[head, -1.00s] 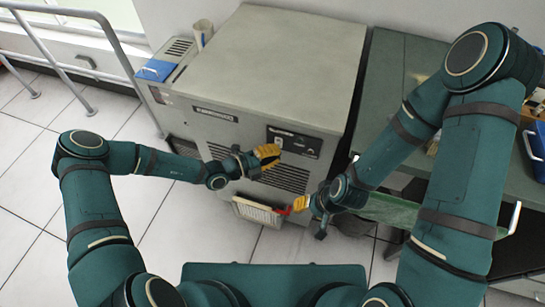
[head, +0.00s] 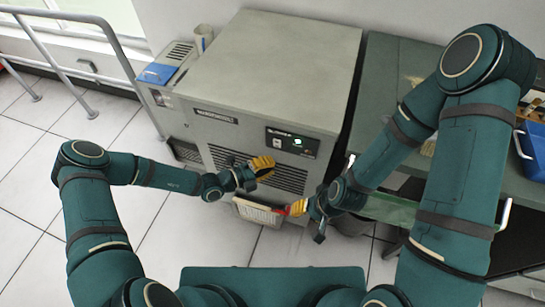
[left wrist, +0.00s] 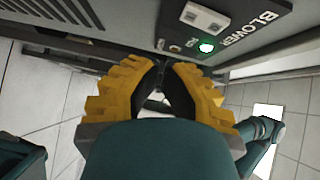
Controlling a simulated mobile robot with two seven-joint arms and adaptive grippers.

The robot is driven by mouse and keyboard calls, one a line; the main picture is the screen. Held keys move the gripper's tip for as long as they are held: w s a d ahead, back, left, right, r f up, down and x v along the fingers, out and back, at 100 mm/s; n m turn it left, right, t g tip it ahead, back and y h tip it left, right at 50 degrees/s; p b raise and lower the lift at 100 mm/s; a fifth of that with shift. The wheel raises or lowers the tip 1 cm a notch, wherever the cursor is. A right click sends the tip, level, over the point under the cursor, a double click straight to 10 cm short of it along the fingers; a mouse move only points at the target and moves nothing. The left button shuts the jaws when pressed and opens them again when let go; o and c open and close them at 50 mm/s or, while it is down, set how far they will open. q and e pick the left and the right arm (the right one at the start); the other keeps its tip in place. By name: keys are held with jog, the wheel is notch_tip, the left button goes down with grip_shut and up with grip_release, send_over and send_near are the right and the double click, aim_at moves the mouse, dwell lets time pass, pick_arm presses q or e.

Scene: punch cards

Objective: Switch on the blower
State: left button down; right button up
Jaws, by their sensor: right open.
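The blower panel (head: 292,142) is a dark plate on the front of a large grey cabinet (head: 270,70). In the left wrist view the panel (left wrist: 235,12), lettered BLOWER, carries a pale rocker switch (left wrist: 205,18) and a round lamp (left wrist: 207,46) glowing green. My left gripper (head: 264,167) is below the panel, in front of the vent slats, apart from the switch. Its yellow fingers (left wrist: 163,68) lean together, with nothing visible between them. My right gripper (head: 297,208) is open, lower and to the right, close to a red piece by a pale slatted box.
The pale slatted box (head: 258,212) is low at the cabinet's front. A green-topped bench (head: 395,70) stands right of the cabinet. A blue item (head: 157,73) and a cup (head: 204,36) are at its left. A metal railing (head: 60,50) runs along the left; tiled floor lies clear there.

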pick_arm(q)
jog(key=v, duration=0.9)
jog(key=shift+a+f+p, duration=0.35)
jog(key=shift+f, duration=0.4)
